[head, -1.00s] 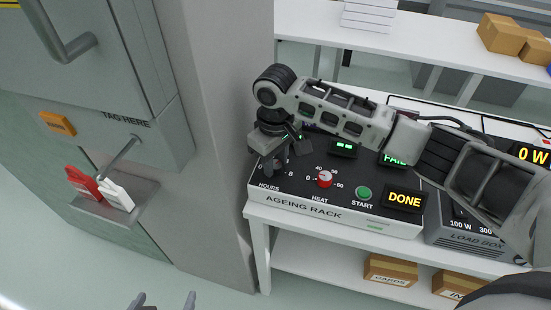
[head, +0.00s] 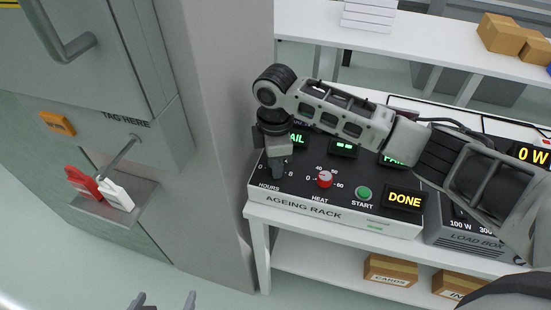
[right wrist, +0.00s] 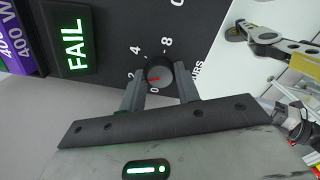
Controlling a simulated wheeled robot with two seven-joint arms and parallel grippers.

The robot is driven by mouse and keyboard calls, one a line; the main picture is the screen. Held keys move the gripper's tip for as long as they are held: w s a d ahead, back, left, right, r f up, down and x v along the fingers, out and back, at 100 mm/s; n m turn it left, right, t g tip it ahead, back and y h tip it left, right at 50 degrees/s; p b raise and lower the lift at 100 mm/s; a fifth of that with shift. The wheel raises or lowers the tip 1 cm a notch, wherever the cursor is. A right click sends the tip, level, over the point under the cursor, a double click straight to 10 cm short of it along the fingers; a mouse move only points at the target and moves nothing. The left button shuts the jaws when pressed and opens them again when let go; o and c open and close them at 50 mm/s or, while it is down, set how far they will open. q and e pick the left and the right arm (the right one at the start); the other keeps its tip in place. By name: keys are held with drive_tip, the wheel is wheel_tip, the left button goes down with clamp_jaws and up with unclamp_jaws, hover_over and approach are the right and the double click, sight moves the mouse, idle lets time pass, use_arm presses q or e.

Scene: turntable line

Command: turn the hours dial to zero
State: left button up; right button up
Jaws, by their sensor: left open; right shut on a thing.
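The ageing rack (head: 302,208) is a black-topped unit with a grey front on a white bench. Its hours dial (right wrist: 160,73) is a dark round knob with a red pointer, ringed by numbers. In the right wrist view the pointer aims left, between 0 and 2, seemingly nearer 2. My left gripper (head: 163,302) is open and empty at the bottom edge, away from the rack.
The red heat knob (head: 325,179), green start button (head: 363,193) and DONE display (head: 403,200) are right of the hours dial. A FAIL display (right wrist: 75,45) glows green. A grey pillar (head: 228,150) stands close on the left. Red and white tags (head: 116,194) sit on a small shelf.

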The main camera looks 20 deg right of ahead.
drive_tip(key=n, duration=0.6)
drive_tip(key=shift+r, duration=0.1)
drive_tip(key=n, duration=0.6)
drive_tip(key=shift+n, duration=0.4)
drive_tip(key=o, duration=1)
wheel_tip(320, 180, up, 16)
drive_tip(key=shift+f+b, duration=0.1)
drive_tip(key=shift+b, duration=0.5)
